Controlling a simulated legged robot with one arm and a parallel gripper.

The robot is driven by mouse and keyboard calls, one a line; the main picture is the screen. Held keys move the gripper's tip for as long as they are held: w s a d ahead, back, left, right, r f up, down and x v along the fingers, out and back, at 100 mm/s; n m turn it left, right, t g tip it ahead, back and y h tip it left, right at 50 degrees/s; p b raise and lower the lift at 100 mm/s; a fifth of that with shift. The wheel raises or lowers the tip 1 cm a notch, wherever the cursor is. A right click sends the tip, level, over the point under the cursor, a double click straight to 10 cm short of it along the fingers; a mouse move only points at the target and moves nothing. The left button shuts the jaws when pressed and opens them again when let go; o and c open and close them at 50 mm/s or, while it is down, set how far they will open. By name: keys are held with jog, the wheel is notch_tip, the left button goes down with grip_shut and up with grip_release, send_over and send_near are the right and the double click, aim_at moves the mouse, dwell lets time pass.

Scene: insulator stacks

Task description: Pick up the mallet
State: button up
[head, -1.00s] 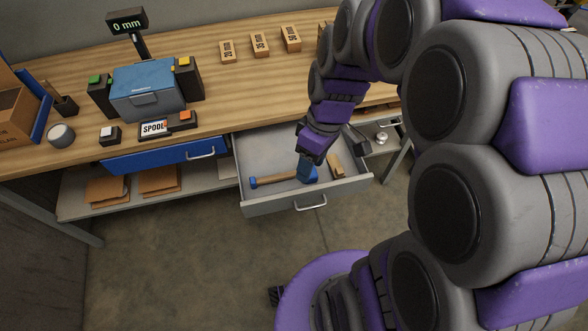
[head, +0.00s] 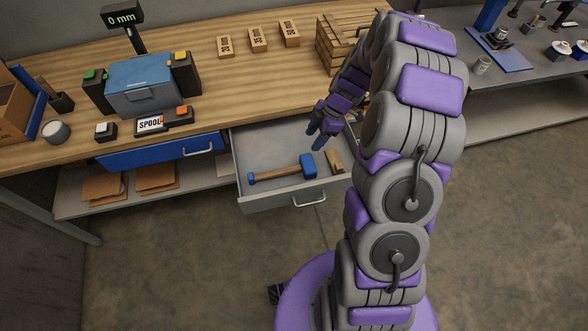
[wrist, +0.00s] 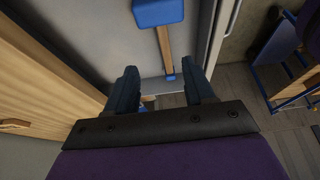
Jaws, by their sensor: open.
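The mallet (head: 284,173) lies flat in the open grey drawer (head: 250,204), with a wooden handle to the left and a blue head at its right. In the wrist view the mallet's blue head (wrist: 158,12) is at the top, and its handle runs down toward the space between the fingers. My gripper (head: 317,136) is above the drawer's right rear part, apart from the mallet. In the wrist view my gripper (wrist: 162,84) is open, with nothing between its two dark fingers.
The wooden workbench (head: 225,85) stands behind, with a wooden crate (head: 340,45) near my arm. A closed blue drawer (head: 160,153) is to the left.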

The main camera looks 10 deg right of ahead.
jog(key=b, duration=0.2)
send_over(296, 167)
jog(key=d, duration=0.2)
jog(key=f, duration=1)
jog(key=shift+w+a, duration=0.1)
jog(key=shift+w, duration=0.15)
jog(key=shift+s+b+x, duration=0.15)
jog(key=shift+b+x, duration=0.2)
jog(key=shift+x, duration=1)
jog(key=shift+s+b+x, duration=0.1)
jog(key=shift+b+x, duration=0.2)
jog(key=shift+x, duration=1.1)
grip_shut()
